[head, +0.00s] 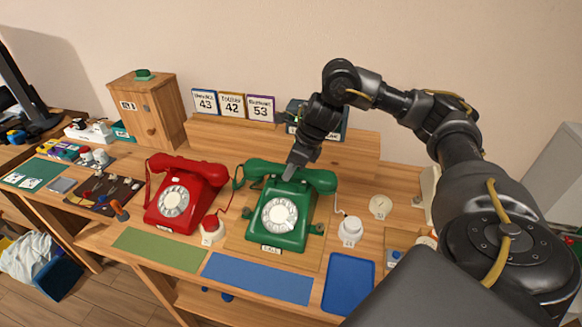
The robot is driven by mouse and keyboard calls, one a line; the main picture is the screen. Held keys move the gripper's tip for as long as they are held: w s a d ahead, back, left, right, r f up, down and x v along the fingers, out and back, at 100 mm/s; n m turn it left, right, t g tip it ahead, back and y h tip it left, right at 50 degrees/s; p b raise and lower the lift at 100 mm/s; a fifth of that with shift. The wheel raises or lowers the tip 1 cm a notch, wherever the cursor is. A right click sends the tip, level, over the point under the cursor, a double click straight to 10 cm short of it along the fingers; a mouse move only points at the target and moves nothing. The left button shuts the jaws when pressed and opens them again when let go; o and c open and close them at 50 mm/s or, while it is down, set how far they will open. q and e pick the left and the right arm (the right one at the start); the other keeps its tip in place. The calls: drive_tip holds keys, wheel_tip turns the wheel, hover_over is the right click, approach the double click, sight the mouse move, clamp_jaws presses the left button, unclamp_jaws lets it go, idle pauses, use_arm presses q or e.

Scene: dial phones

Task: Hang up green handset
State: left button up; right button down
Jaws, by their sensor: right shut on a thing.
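The green dial phone (279,216) stands on the wooden table, its white dial facing me. The green handset (318,179) lies across the top of the phone, at or very near its cradle. I cannot tell whether it is fully seated. My right gripper (291,172) reaches down from above and is shut on the middle of the green handset. The fingertips partly hide the handset's middle and the cradle. My left gripper is not in view.
A red dial phone (178,197) with its handset on top stands left of the green one. Number cards (232,105) stand on a raised shelf behind. A white round object (349,231) is close on the right. Green (158,250) and blue (257,278) mats lie in front.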

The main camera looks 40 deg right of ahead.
drive_tip(key=shift+f+b, duration=0.45)
drive_tip(key=shift+f, duration=0.25)
drive_tip(key=c, duration=1)
unclamp_jaws()
